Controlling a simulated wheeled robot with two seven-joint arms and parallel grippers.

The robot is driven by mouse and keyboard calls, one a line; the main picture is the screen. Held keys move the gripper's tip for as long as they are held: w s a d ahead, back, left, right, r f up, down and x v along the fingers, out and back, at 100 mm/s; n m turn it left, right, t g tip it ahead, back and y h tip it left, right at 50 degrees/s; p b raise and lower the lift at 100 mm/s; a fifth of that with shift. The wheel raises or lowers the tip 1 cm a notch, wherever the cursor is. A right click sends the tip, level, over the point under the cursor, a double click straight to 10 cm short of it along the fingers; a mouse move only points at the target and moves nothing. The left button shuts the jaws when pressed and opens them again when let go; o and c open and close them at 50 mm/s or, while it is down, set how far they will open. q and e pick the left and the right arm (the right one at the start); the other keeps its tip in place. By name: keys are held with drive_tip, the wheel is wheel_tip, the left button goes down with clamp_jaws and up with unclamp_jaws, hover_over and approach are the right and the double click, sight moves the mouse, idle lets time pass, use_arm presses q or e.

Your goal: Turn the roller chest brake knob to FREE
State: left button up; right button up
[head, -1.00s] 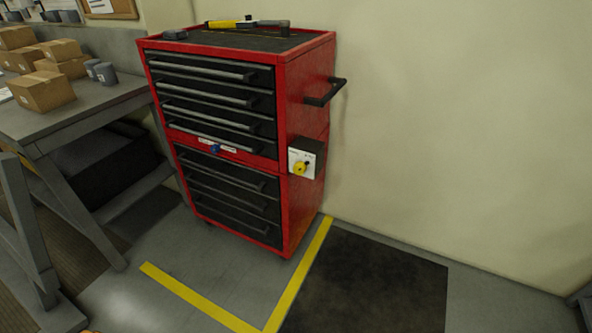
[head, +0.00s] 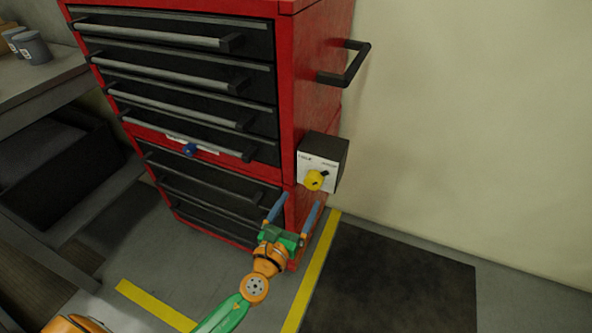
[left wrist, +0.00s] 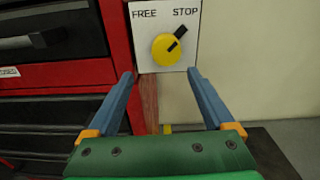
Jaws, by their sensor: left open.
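The roller chest (head: 315,90) is red with black drawers. A white-faced box (head: 321,168) on its right side carries the yellow brake knob (head: 315,180). In the left wrist view the knob (left wrist: 168,50) has a black pointer mark aimed up and right, toward the word STOP; FREE is printed at upper left. My left gripper (head: 294,209) is open and empty, below and in front of the knob in the head view. In the left wrist view its two blue fingers (left wrist: 160,75) stand apart, with the knob beyond and between them, apparently untouched. My right gripper is out of view.
A black side handle (head: 346,65) sticks out above the brake box. A blue knob (head: 189,149) sits on the chest's front. A grey workbench (head: 40,85) stands at left. Yellow floor tape (head: 318,265) and a dark mat (head: 390,285) lie on the floor; the wall is at right.

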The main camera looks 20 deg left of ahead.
sight(312, 183)
use_arm(q)
drive_tip(key=shift+w+r, duration=0.5)
drive_tip(key=shift+r, duration=0.05)
drive_tip(key=shift+w+d+r+m+t, duration=0.3)
drive_tip(key=shift+w+d+r, duration=0.35)
drive_tip(key=shift+w, duration=0.15)
drive_tip(key=shift+w+f, duration=0.25)
drive_tip(key=shift+w, duration=0.8)
drive_tip(key=shift+w+a+f, duration=0.1)
drive_tip(key=shift+w+f, duration=0.05)
drive_tip(key=shift+w, duration=0.15)
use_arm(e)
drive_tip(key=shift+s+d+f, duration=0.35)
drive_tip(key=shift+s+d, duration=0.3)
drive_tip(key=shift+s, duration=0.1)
use_arm(q)
drive_tip(key=shift+s, duration=0.15)
drive_tip(key=c, duration=1.4)
drive_tip(key=shift+o, duration=0.2)
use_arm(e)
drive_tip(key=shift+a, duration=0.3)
